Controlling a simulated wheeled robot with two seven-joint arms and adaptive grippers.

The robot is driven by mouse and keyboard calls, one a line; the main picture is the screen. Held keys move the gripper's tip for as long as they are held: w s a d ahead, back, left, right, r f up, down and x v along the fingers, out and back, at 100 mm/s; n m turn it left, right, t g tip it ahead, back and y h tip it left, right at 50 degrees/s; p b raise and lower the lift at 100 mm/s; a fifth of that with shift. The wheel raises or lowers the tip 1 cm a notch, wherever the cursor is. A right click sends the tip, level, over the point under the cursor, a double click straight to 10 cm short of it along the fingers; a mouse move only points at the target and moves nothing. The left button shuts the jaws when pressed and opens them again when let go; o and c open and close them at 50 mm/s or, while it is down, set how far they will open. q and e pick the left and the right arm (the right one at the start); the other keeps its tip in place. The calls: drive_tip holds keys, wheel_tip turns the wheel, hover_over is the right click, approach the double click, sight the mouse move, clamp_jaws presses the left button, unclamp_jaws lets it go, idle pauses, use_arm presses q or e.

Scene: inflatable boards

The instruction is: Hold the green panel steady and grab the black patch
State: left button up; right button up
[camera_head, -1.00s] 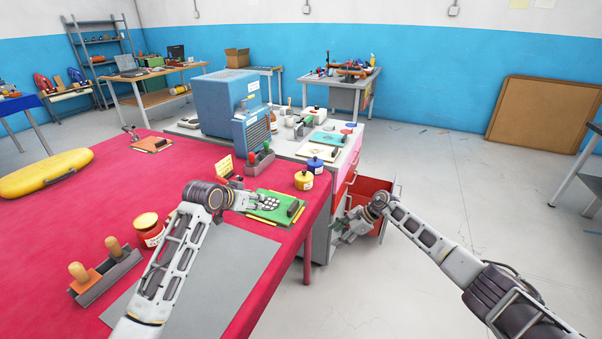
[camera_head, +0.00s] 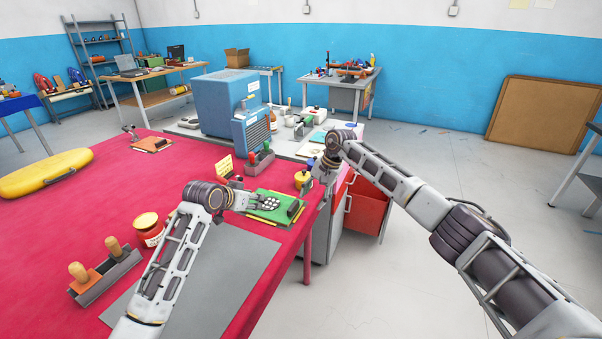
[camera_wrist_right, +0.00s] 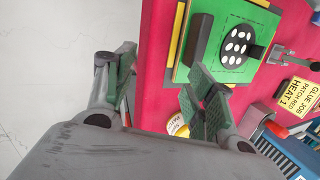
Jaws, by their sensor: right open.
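The green panel (camera_head: 268,215) lies near the right edge of the red table. It also shows in the right wrist view (camera_wrist_right: 212,68). A black oblong piece (camera_head: 294,208) lies at its right end; in the wrist view (camera_wrist_right: 197,40) it is at the panel's left side. A round black piece with white dots (camera_wrist_right: 237,45) lies on the panel's middle. My left gripper (camera_head: 255,202) is at the panel's left end; its grip is unclear. My right gripper (camera_head: 322,178) is open and empty, beyond and right of the panel; its fingers show apart in the wrist view (camera_wrist_right: 160,88).
A yellow-lidded pot (camera_head: 303,179) stands close to my right gripper. Bottles with red and green tops (camera_head: 260,157) and a yellow note (camera_head: 225,166) stand behind the panel. The grey mat (camera_head: 225,270) is clear.

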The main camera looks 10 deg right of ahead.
sight(297, 202)
drive_tip(key=a+r+n+h, duration=0.2)
drive_tip(key=a+r+n, duration=0.2)
drive_tip(key=r, duration=0.6)
drive_tip(key=shift+a+n+t, duration=0.3)
drive_tip(key=shift+a, duration=0.05)
drive_tip(key=shift+w+f, duration=0.1)
drive_tip(key=shift+f, duration=0.1)
drive_tip(key=shift+w+a+f, duration=0.25)
drive_tip(key=shift+w+f, duration=0.05)
drive_tip(key=shift+f, duration=1.95)
drive_tip(key=shift+w+a+f, duration=0.25)
drive_tip(key=shift+w+f, duration=0.05)
drive_tip(key=shift+f, duration=1.9)
drive_tip(key=shift+w+a+f, duration=0.25)
drive_tip(key=shift+w+f, duration=0.05)
drive_tip(key=shift+f, duration=1.95)
drive_tip(key=shift+c, duration=0.4)
clamp_jaws()
drive_tip(key=shift+s+f, duration=0.1)
drive_tip(key=shift+f, duration=0.05)
